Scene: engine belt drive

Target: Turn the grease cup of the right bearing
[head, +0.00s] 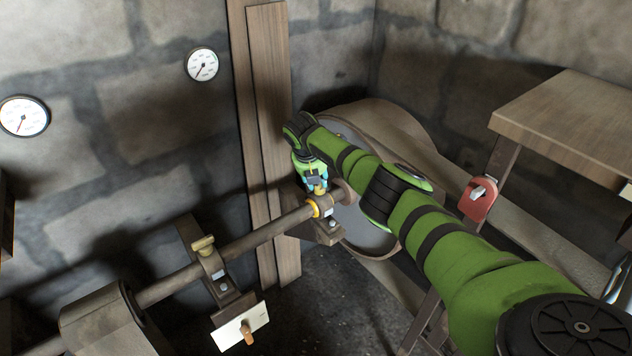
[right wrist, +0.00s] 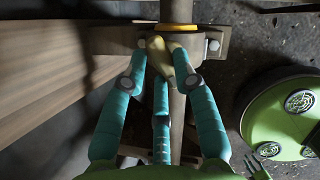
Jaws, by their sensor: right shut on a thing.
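The right bearing (head: 326,229) sits on a bracket by the wooden post and carries the long shaft (head: 255,237). Its brass grease cup (head: 320,191) stands on top, partly covered by my right gripper (head: 318,186). In the right wrist view the teal fingers of the right gripper (right wrist: 160,75) are closed around the brass grease cup (right wrist: 159,60). A yellow ring (right wrist: 176,27) shows beside the bearing block (right wrist: 125,40). My left gripper is not in view.
The left bearing (head: 224,285) has its own brass cup (head: 203,245), with a white plate with a handle (head: 240,327) below. A large pulley wheel with a belt (head: 400,127) stands behind my right arm. A wooden table (head: 570,115) and red switch (head: 478,198) are at right.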

